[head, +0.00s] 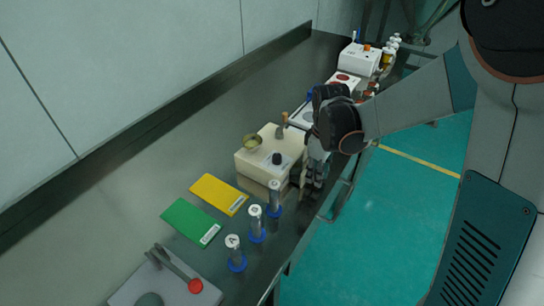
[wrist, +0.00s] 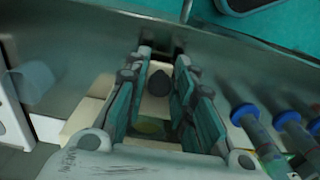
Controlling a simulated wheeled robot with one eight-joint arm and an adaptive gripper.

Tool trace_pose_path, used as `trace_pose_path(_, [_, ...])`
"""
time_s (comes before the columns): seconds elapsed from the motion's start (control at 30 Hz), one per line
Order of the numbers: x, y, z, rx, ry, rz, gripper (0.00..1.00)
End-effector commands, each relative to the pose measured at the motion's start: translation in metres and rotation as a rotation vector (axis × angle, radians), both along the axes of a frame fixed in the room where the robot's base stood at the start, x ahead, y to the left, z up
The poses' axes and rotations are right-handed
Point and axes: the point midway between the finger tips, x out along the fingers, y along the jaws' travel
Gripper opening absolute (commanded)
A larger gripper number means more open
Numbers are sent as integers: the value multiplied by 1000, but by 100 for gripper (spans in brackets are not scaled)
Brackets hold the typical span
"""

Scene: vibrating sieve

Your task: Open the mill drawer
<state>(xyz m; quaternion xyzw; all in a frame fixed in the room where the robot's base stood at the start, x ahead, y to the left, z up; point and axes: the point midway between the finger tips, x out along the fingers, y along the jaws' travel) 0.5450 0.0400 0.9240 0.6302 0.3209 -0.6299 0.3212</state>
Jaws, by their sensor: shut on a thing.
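The mill (head: 262,163) is a cream box with a brass bowl on top and a black knob on its right side. It stands on the steel bench. In the wrist view its black knob (wrist: 159,84) and cream body show between my fingers. My gripper (head: 310,183) points down at the mill's right side, near the bench's front edge. Its fingertips (wrist: 164,55) are closed in on the mill drawer at that side. The fingers and arm hide most of the drawer, so how far out it stands cannot be told.
Several clear tubes with blue bases (head: 256,224) stand left of my gripper along the front edge. A yellow card (head: 219,194) and a green card (head: 190,222) lie behind them. White devices (head: 360,59) stand further along the bench. A rail (head: 343,200) runs along the front.

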Motion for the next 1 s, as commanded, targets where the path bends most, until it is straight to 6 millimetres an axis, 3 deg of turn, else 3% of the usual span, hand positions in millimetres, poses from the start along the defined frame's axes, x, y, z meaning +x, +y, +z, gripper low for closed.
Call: trace_pose_path(1.0, [-22,-29,-1,1,1,-1,9])
